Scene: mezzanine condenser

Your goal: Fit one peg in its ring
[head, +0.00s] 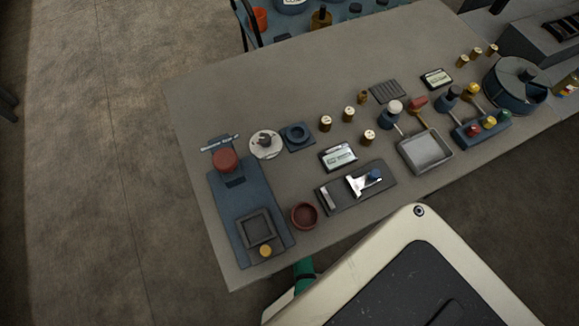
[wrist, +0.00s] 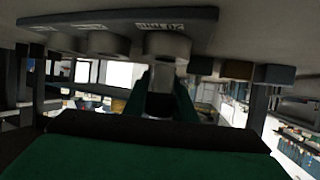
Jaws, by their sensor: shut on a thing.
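In the wrist view, my gripper (wrist: 160,95) has two green fingers shut on a narrow grey piece (wrist: 161,78); the fingers hide much of it, and I cannot tell its full shape. Just beyond it is a grey bar-shaped holder (wrist: 60,26) with round sockets or rings (wrist: 166,45) and partly readable lettering. I cannot tell whether the held piece touches it. In the head view, a dark blue square block with a round ring (head: 297,135) lies beside a white disc (head: 266,144) bearing a dark upright piece. The gripper's fingers are not visible there.
The table's far left part (head: 225,95) is clear.

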